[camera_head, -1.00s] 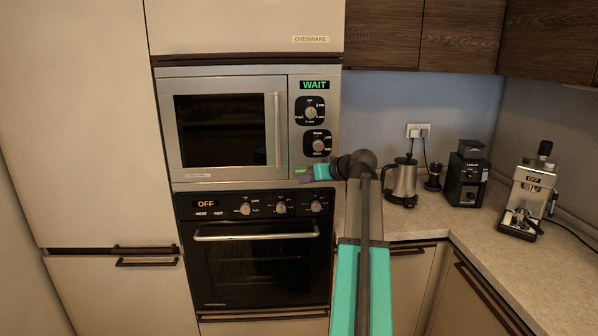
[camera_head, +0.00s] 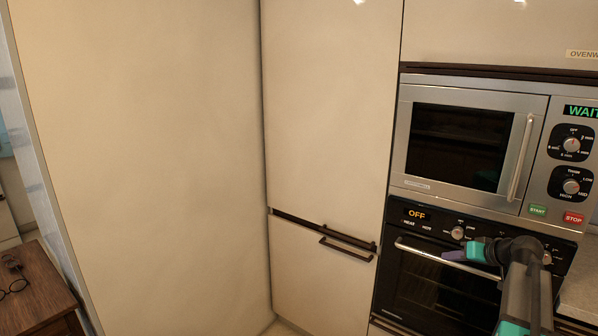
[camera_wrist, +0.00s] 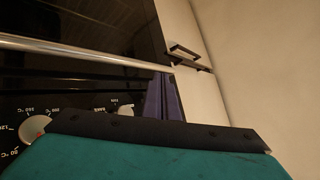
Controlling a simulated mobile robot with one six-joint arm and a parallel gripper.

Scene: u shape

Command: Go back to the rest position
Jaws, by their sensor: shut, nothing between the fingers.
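My gripper (camera_head: 446,255) is at the lower right of the head view, in front of the oven's (camera_head: 434,285) control panel and handle. Its purple fingers are closed together and empty. In the wrist view the purple fingers (camera_wrist: 163,100) show beyond the teal and black gripper body, with the oven handle (camera_wrist: 80,50) and dark oven glass behind them. Whether the gripper touches the oven cannot be told. My arm enters from the bottom right of the head view.
The microwave (camera_head: 470,140) above the oven is shut and its display reads WAIT. The oven display reads OFF. Tall cabinets (camera_head: 325,120) stand left of them. A wooden table (camera_head: 40,295) with glasses (camera_head: 15,286) is at the far lower left.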

